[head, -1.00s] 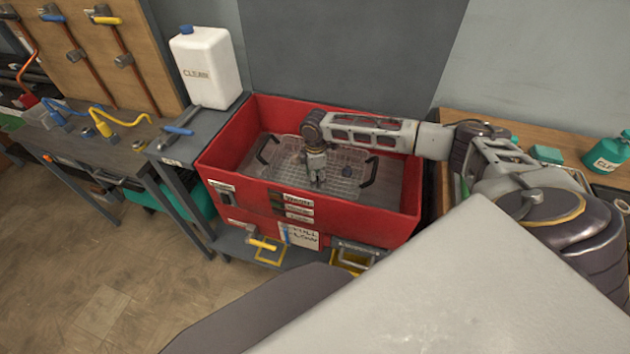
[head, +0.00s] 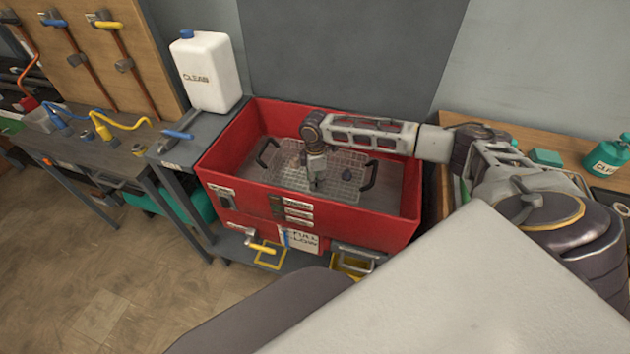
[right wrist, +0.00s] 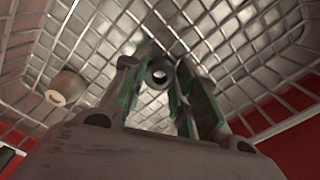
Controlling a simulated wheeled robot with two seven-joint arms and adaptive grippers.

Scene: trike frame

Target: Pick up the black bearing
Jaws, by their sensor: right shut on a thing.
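The black bearing (right wrist: 160,75) shows in the right wrist view as a small dark ring with a hole, between my fingertips. My right gripper (head: 316,182) is shut on it, low inside the wire basket (head: 340,160). The gripper also shows in the right wrist view (right wrist: 159,80), its green-lined fingers on both sides of the ring. In the head view the bearing is too small and covered to make out. I cannot tell whether it touches the basket floor. My left gripper is out of view.
The basket with black handles sits in a red wash tub (head: 225,155). A small dark round part (head: 348,178) lies in the basket; it also shows in the right wrist view (right wrist: 67,88). A white jug (head: 208,70) stands at left. Tub walls surround my gripper.

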